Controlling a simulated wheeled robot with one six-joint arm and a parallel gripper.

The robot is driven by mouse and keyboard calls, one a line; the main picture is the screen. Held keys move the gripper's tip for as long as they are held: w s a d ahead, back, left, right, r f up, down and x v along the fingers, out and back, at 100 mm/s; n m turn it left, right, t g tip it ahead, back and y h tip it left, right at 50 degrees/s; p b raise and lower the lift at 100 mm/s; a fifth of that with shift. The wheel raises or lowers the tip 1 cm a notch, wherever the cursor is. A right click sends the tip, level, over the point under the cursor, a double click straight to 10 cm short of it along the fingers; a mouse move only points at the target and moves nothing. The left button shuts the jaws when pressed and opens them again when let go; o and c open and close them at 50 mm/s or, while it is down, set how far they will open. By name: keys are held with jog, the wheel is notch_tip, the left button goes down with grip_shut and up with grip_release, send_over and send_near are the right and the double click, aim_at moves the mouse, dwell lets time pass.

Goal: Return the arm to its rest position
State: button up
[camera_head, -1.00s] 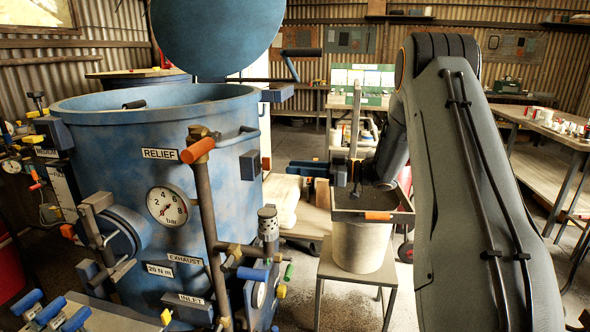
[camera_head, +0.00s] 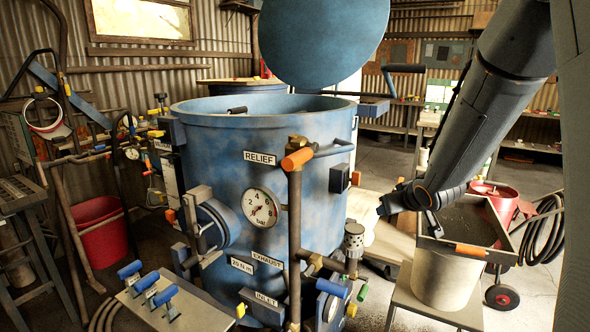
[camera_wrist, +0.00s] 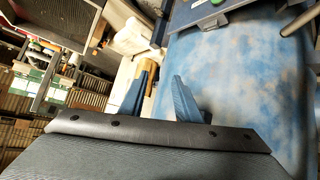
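My arm (camera_head: 490,110) comes down from the upper right in the head view, close to the camera. My gripper (camera_head: 384,207) is low at its end, between the blue pot (camera_head: 232,160) and the grey tray (camera_head: 446,246). In the wrist view, the two blue fingers of my gripper (camera_wrist: 162,76) stand apart with nothing visibly held between them. The pot's blue mottled wall (camera_wrist: 245,90) fills the right of that view. I cannot tell how far the fingers are from it.
The pot's round lid (camera_head: 322,38) is raised. The tray rests on a white bucket (camera_head: 444,285) on a small stand. A relief pipe with an orange handle (camera_head: 298,158) rises before the pot. A red bin (camera_head: 102,232) stands left, a red wheeled unit (camera_head: 497,197) right.

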jog(key=s+a+f+g, duration=0.2)
jog(key=s+g, duration=0.1)
jog(key=s, duration=0.7)
jog(key=s+a+f+m+g, duration=0.1)
jog(key=s+a+f+g, duration=0.1)
jog(key=s, duration=0.8)
jog(key=s+a+f+m+g, duration=0.1)
jog(key=s+a+f+g, duration=0.2)
jog(key=s, duration=0.8)
jog(key=shift+a+g+h, duration=0.25)
jog(key=shift+g+h, duration=0.05)
jog(key=shift+g, duration=0.3)
